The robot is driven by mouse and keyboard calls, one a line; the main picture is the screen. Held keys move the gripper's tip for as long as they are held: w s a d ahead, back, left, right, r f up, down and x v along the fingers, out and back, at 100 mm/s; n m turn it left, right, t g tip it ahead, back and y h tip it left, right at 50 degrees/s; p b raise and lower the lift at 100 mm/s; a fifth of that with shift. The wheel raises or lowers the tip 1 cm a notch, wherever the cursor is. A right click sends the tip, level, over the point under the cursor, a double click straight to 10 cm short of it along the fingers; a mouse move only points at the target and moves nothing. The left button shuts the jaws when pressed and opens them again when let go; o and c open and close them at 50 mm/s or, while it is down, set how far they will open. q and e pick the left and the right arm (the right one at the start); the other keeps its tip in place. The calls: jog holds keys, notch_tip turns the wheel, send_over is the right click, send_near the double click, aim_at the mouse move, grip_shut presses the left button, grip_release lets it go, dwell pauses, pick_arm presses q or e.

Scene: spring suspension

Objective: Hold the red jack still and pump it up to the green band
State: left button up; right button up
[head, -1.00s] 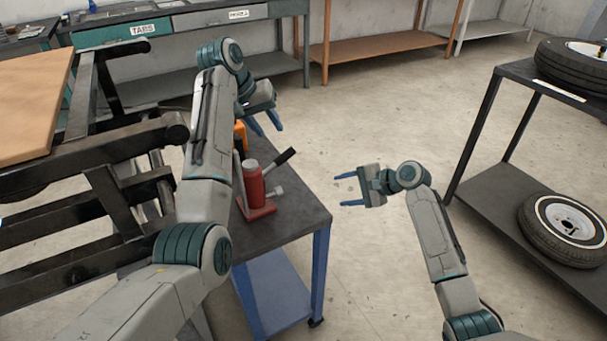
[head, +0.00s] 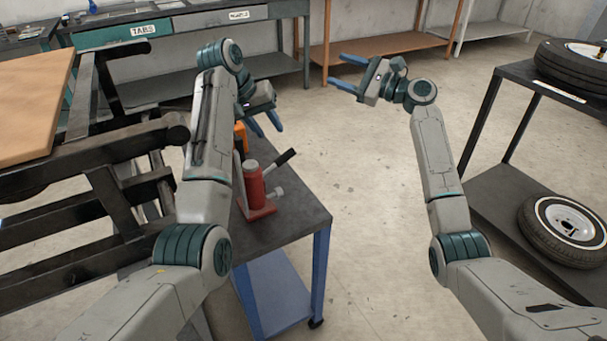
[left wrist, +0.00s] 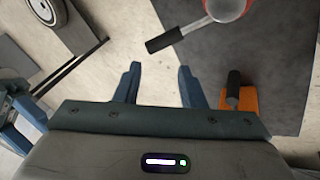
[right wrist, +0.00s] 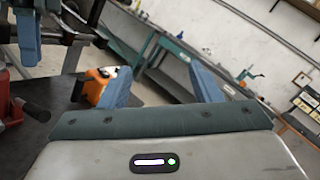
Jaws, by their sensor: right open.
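The red jack (head: 253,188) stands upright on the dark-topped cart. Its lever, with a black grip (head: 285,157), slants up to the right. The jack also shows at the top of the left wrist view (left wrist: 228,8) and at the left edge of the right wrist view (right wrist: 5,90). My left gripper (head: 267,124) is open and empty, above and beyond the jack. My right gripper (head: 340,71) is open and empty, out over the floor to the right of the cart and higher than the jack. I cannot make out a green band.
An orange object (left wrist: 250,103) with a black part stands on the cart top (head: 300,218) behind the jack. A black frame with a wooden board (head: 30,105) is at the left. A rack with tires (head: 565,230) is at the right. Floor between cart and rack is clear.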

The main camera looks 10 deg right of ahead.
jog(key=s+a+f+g+y, duration=0.2)
jog(key=s+a+f+g, duration=0.25)
jog(key=a+f, duration=0.4)
jog(key=m+g+y, duration=0.1)
jog(key=g, duration=0.4)
send_near(259, 176)
jog(key=w+f, duration=0.1)
jog(key=w, duration=0.1)
jog(key=a, duration=0.3)
jog(key=w+a, duration=0.1)
jog(key=a, duration=0.6)
jog(key=shift+w+f, duration=0.15)
jog(key=shift+f, duration=0.05)
jog(key=shift+d, duration=0.1)
jog(key=shift+c, duration=0.3)
grip_shut()
jog(key=shift+c, duration=1.2)
grip_release()
jog(key=c, duration=0.6)
jog(key=shift+c, duration=0.2)
